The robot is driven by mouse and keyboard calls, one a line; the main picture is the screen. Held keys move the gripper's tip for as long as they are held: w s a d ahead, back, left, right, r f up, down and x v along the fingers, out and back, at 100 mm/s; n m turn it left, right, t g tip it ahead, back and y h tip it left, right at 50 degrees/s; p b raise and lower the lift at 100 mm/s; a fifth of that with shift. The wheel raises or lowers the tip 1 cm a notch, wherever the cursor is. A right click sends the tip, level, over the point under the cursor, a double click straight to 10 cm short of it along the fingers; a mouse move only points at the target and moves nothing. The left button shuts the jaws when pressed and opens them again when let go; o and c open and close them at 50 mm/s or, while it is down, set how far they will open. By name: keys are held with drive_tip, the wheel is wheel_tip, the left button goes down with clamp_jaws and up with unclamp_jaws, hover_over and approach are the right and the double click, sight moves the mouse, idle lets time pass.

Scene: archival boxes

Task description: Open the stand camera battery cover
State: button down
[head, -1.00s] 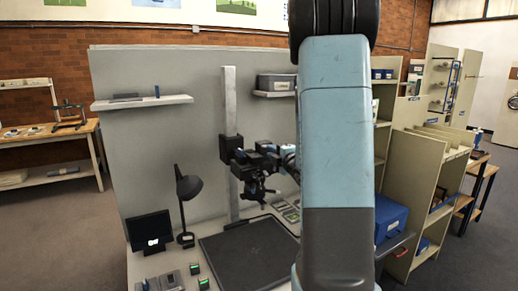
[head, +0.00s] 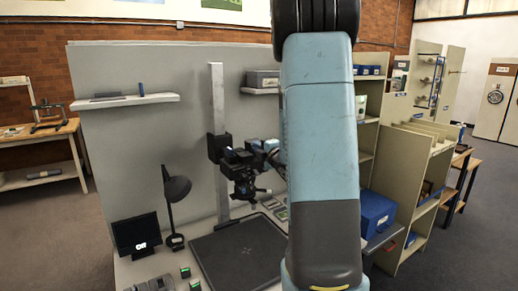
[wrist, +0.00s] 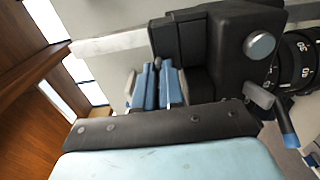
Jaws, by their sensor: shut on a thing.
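The stand camera (head: 240,165) is a dark body clamped to an upright grey column (head: 217,100) above a dark baseboard. In the wrist view its black body (wrist: 235,50) fills the upper right, with a round silver knob and a lens ring. The battery cover looks to be the dark flap (wrist: 180,38) at the body's left side; its edges are hard to tell. My gripper (wrist: 158,68) has blue fingers close together at this flap, shut on it as far as I can see; the contact is partly hidden. In the head view my arm hides most of the gripper.
A black lamp (head: 174,195) and a small monitor (head: 136,235) stand left of the baseboard (head: 240,252). A grey panel (head: 140,140) with shelves rises behind. A blue box (head: 376,213) stands right of my arm. Open floor lies further right.

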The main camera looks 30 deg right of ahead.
drive_tip(key=shift+f, duration=0.1)
idle(0.3)
drive_tip(key=d+r+m, duration=0.1)
drive_tip(key=d+m, duration=0.7)
drive_tip(key=m, duration=1.2)
drive_tip(key=shift+r+m, duration=0.25)
drive_tip(key=shift+m, duration=0.15)
drive_tip(key=shift+w+d, duration=0.1)
drive_tip(key=shift+d, duration=0.05)
